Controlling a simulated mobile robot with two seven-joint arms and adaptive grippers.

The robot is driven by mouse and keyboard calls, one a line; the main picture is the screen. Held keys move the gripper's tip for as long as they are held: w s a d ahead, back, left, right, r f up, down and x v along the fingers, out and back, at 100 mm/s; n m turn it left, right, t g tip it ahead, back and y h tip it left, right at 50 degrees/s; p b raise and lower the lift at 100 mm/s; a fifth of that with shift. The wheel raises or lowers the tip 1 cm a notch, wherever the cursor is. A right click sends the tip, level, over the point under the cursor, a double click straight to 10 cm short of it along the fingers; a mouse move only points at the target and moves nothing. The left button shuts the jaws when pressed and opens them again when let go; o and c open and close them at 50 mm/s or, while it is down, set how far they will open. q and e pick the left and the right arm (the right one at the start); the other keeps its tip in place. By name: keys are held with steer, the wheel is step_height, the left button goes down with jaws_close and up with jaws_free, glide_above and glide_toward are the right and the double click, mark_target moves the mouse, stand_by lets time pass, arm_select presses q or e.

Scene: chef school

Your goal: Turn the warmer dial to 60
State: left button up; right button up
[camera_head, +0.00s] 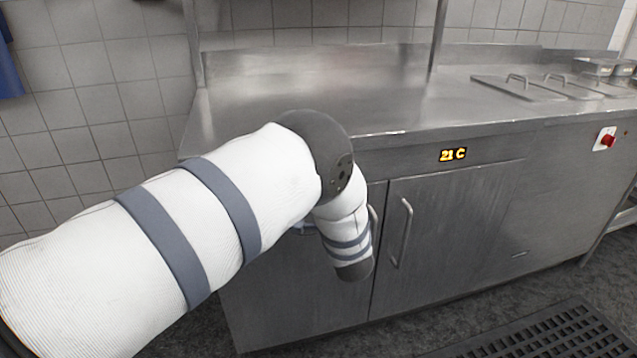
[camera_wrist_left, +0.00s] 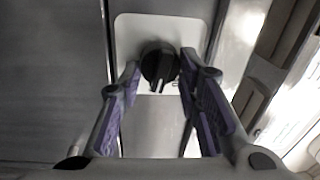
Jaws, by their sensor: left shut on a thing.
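The warmer dial (camera_wrist_left: 157,66) is a round black knob on a pale plate (camera_wrist_left: 128,28), with a light pointer mark facing down in the left wrist view. My left gripper (camera_wrist_left: 160,72) is shut on it, with one purple-padded finger on each side. In the head view my left arm hides the dial and the gripper. The warmer cabinet's display (camera_head: 453,154) reads 21 C in orange. The number the dial points at cannot be read. My right gripper is not in view.
The steel counter top (camera_head: 290,85) is clear on the left. Lidded wells (camera_head: 520,86) sit at the right, with a red switch (camera_head: 606,139) below. A cabinet door handle (camera_head: 403,232) is right of my arm. A black floor mat (camera_head: 560,335) lies in front.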

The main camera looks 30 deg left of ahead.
arm_select(q)
steer(key=shift+f, duration=0.1)
steer(key=o, duration=1.1)
steer(key=shift+o, duration=0.2)
steer(key=r+v, duration=0.1)
steer(key=v, duration=1.1)
steer(key=shift+f, duration=0.4)
steer(key=shift+s+a, duration=0.1)
steer(key=shift+s, duration=0.05)
